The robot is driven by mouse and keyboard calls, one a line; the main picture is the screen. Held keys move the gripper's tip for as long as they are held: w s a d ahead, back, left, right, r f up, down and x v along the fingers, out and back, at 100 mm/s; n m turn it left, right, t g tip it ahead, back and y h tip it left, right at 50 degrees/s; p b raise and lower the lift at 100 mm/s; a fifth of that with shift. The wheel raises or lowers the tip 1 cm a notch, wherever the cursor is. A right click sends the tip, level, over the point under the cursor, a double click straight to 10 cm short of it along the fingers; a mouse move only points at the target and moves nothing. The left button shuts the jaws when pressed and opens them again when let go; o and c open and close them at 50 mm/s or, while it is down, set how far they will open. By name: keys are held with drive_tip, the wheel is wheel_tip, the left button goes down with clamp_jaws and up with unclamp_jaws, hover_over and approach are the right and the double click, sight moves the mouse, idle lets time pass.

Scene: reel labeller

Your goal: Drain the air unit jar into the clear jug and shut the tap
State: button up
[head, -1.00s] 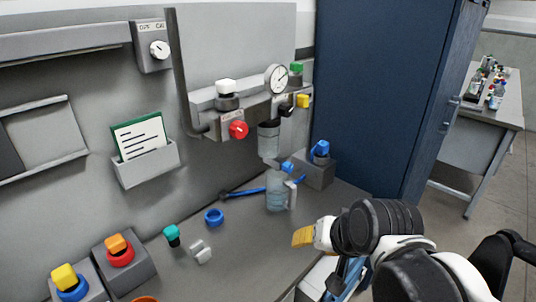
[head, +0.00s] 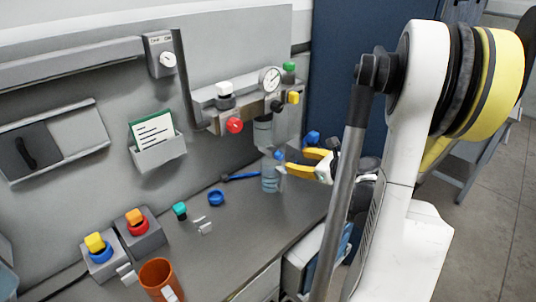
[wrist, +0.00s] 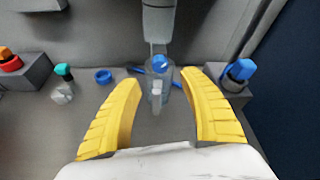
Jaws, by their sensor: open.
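The air unit jar (head: 262,134) hangs below the grey air unit on the back panel; its lower end shows in the wrist view (wrist: 158,22). The blue tap (wrist: 160,63) is at the jar's bottom. The clear jug (head: 270,179) stands on the bench beneath it, with its handle facing my gripper; it also shows in the wrist view (wrist: 152,82). Whether liquid is in the jar or jug I cannot tell. My gripper (head: 292,162) is open and empty, its yellow fingers to either side of the tap and jug in the wrist view, apart from both.
A grey block with a blue knob (wrist: 240,72) stands right of the jug. A blue cabinet (head: 335,60) closes the right side.

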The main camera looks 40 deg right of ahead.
sight(281, 156)
drive_tip(key=b+x, duration=0.2)
drive_tip(key=x, duration=0.7)
drive_tip(key=shift+w, duration=0.15)
clamp_jaws()
